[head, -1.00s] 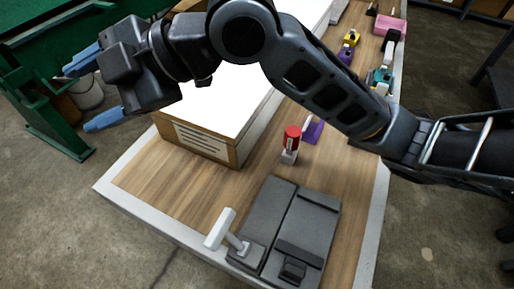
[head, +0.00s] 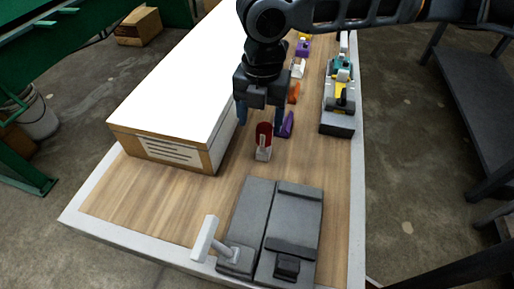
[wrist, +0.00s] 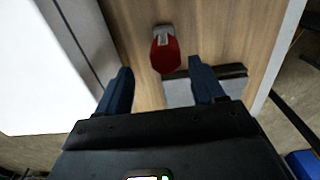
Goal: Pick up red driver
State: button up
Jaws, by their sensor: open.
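The red driver (head: 264,133) stands upright on the wooden bench, its red part on top and a pale grey part below. In the wrist view the red driver (wrist: 165,54) lies just beyond the fingertips, between their lines. My gripper (head: 260,117) is open and points down, its blue fingers above and slightly behind the driver. In the wrist view the gripper (wrist: 160,72) is empty, with the fingers apart and not seen touching the driver.
A white-topped box (head: 165,148) stands close on the left. A purple item (head: 287,125) and an orange item (head: 294,92) stand behind the driver. A grey tray (head: 337,127) holds things at the right. A grey hinged device (head: 295,215) lies in front; bare wood separates it from the driver.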

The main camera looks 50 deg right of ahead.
aim_at(264, 140)
jog(key=shift+s+d+f, duration=0.1)
jog(key=shift+d+f, duration=0.05)
jog(key=shift+f, duration=0.1)
jog(key=shift+s+d+f+p, duration=0.15)
jog(key=shift+f+p, duration=0.1)
jog(key=shift+f, duration=1.6)
jog(key=shift+d+f+p, duration=0.1)
jog(key=shift+f+p, duration=0.1)
jog(key=shift+f, duration=1.6)
jog(key=shift+c, duration=0.2)
jog(key=c, duration=1.2)
